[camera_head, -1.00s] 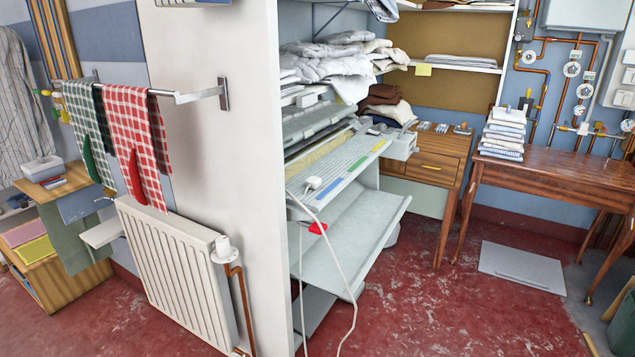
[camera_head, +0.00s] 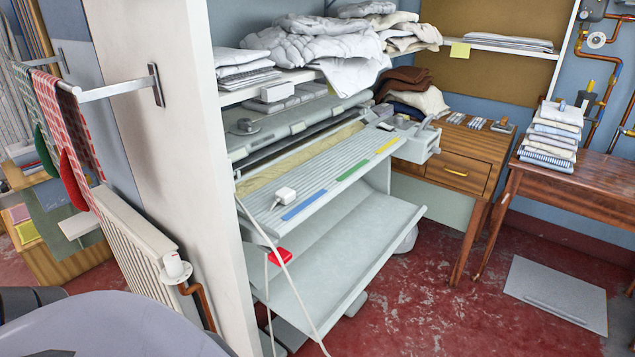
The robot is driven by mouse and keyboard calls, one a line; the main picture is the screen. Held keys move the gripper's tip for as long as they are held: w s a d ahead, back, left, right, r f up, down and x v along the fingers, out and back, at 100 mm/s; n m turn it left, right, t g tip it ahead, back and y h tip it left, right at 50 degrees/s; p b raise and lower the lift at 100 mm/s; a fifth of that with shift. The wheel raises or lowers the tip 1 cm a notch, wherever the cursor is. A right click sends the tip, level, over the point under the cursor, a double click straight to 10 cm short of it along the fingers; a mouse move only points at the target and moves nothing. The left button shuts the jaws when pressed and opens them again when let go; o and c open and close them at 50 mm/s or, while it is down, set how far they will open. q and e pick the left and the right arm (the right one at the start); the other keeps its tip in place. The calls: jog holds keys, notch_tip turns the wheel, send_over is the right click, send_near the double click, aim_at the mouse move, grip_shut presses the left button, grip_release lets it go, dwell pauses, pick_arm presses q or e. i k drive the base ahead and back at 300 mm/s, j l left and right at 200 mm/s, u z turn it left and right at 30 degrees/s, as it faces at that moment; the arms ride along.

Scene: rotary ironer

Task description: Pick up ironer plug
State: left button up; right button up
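The ironer plug (camera_head: 285,196) is a small white block lying on the ribbed grey feed board of the rotary ironer (camera_head: 330,172), near its left front end. A white cord (camera_head: 279,258) runs from the ironer's left end down over the front toward the floor. The plug lies just left of a blue strip on the board and nothing covers it. Neither gripper shows in this view. A grey rounded piece, apparently part of my own body, fills the bottom left corner.
A white partition wall (camera_head: 170,120) stands just left of the ironer, with a radiator (camera_head: 137,250) beyond it. A red object (camera_head: 279,257) sits below the board's left front edge. A lower grey shelf (camera_head: 345,255) juts out below.

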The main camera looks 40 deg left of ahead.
aim_at(284, 196)
jog(key=i+l+u, duration=0.15)
jog(key=i, duration=1)
jog(key=i+l+u, duration=0.1)
jog(key=i+u, duration=0.35)
jog(key=i+l+u, duration=0.15)
jog(key=u, duration=0.35)
jog(key=i+l+u, duration=0.2)
jog(key=u, duration=0.25)
jog(key=i+l+u, duration=0.15)
jog(key=u, duration=0.3)
jog(key=l+u, duration=0.45)
jog(key=i+l+u, duration=0.15)
jog(key=u, duration=0.3)
jog(key=k+l, duration=0.05)
jog(key=l, duration=0.05)
